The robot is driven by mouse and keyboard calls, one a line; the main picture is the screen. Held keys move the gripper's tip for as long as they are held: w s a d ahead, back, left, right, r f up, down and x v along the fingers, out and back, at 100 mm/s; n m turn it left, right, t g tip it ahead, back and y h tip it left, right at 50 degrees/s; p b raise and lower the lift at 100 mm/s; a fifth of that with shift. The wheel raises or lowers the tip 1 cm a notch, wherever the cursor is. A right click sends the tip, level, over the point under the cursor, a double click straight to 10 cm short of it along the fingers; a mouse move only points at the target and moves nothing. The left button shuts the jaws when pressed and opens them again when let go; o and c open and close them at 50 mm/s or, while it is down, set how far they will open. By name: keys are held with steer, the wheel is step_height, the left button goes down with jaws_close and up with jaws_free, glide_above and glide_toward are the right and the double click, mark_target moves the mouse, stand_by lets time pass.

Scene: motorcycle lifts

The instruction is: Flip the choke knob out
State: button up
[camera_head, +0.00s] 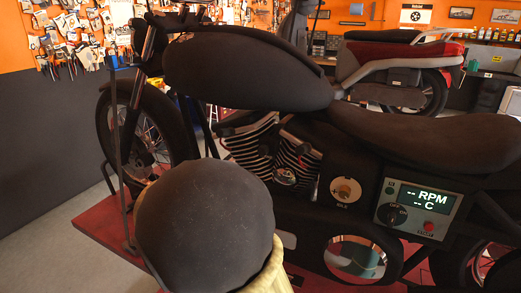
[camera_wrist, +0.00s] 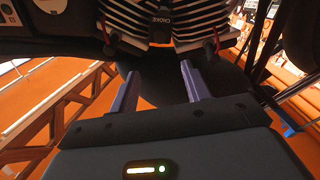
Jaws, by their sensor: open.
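The choke unit, a dark block marked CHOKE (camera_wrist: 164,16), sits between two finned cylinders at the top of the wrist view. The knob's own shape and position are too dark to make out there. In the head view a small round part with red and white (camera_head: 285,176) sits between the fins; I cannot tell if it is the knob. My gripper (camera_wrist: 158,70) is open and empty, its two purple-grey fingers pointing toward the choke area and apart from it. In the head view the gripper is hidden.
The black motorcycle (camera_head: 250,70) stands on a red lift (camera_head: 105,235). An IDLE knob (camera_head: 345,190) and a control panel reading "-- RPM, -- C" (camera_head: 418,208) are right of the engine. A dark rounded part of my arm covers the lower middle of the head view.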

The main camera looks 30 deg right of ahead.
mark_target(263, 150)
steer(key=shift+w+d, duration=0.1)
steer(key=p+x, duration=0.4)
steer(key=x, duration=1.3)
steer(key=shift+d, duration=0.1)
